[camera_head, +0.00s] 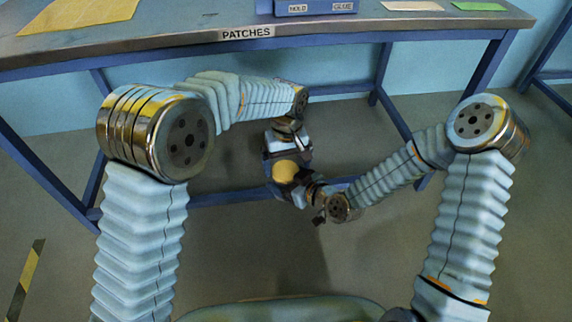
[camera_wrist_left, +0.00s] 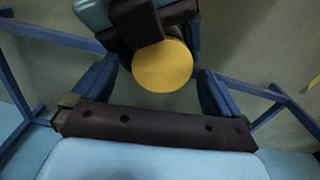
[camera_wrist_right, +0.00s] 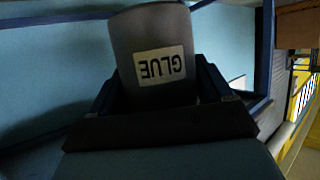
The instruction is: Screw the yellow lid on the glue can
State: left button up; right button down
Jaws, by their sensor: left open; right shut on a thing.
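The yellow lid (camera_head: 286,171) is between my two grippers, seen as a round disc in the left wrist view (camera_wrist_left: 162,66). The grey glue can (camera_wrist_right: 150,40) is held in my right gripper (camera_wrist_right: 158,82), its GLUE label upside down in the right wrist view. The lid appears to be at the can's mouth, but whether it is seated or threaded cannot be told. My left gripper (camera_wrist_left: 155,92) is open, its fingers to either side of the lid and apart from it. The lid hides the can in the left wrist view.
A blue-framed workbench (camera_head: 160,45) labelled PATCHES stands ahead of my arms. A yellow sheet (camera_head: 78,14), a blue holder marked GLUE (camera_head: 315,7) and a green patch (camera_head: 479,6) are on it. Both grippers are in the free space before the bench.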

pick_arm(q)
jog(key=shift+r, duration=1.65)
pick_arm(e)
jog(key=shift+d, duration=0.1)
pick_arm(q)
jog(key=shift+a, duration=0.1)
notch_tip(320, 180, up, 12)
jog(key=shift+w+f, duration=0.1)
